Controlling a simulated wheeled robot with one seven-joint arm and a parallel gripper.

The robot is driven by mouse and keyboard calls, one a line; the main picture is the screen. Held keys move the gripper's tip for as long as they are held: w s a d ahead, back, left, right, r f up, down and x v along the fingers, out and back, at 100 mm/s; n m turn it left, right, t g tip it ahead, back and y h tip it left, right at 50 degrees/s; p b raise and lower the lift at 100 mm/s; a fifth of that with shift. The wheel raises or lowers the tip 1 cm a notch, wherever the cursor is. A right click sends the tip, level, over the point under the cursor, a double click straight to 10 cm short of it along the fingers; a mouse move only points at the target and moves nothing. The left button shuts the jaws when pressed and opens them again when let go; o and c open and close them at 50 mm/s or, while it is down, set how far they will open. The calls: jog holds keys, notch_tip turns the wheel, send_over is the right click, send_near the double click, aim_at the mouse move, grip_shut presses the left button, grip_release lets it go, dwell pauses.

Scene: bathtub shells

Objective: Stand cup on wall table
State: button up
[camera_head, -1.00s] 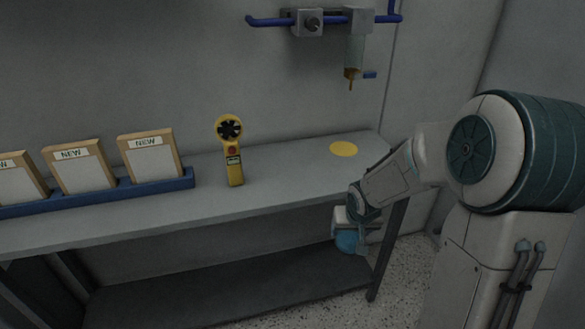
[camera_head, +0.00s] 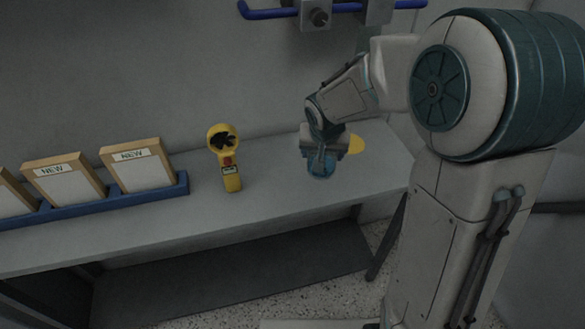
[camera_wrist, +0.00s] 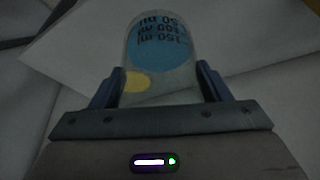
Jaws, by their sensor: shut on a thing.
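The cup (camera_wrist: 160,48) is clear with dark volume markings and something blue in it. It sits between the two fingers of my gripper (camera_wrist: 160,85), which are shut on it. In the head view the blue cup (camera_head: 321,168) shows below my gripper (camera_head: 322,150), over the right part of the wall table (camera_head: 270,200). I cannot tell whether the cup touches the tabletop. A yellow disc (camera_head: 356,144) on the table is partly hidden behind my gripper; yellow also shows by the cup in the wrist view (camera_wrist: 136,81).
A yellow fan-headed meter (camera_head: 229,165) stands on the table left of the cup. Several framed cards marked NEW (camera_head: 137,166) stand in a blue rack (camera_head: 120,199) further left. Blue pipework (camera_head: 290,12) runs along the wall above. Some tabletop between meter and cup is clear.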

jog(key=shift+w+a+f, duration=0.4)
jog(key=shift+a+f, duration=0.8)
jog(key=shift+f, duration=0.25)
jog(key=shift+w+a+f, duration=0.45)
jog(key=shift+a+f, duration=0.8)
jog(key=shift+f, duration=0.25)
jog(key=shift+w+a+f, duration=0.4)
jog(key=shift+a+f, duration=0.8)
jog(key=shift+f, duration=0.25)
jog(key=shift+f, duration=0.15)
jog(key=o, duration=1)
jog(key=shift+c, duration=0.2)
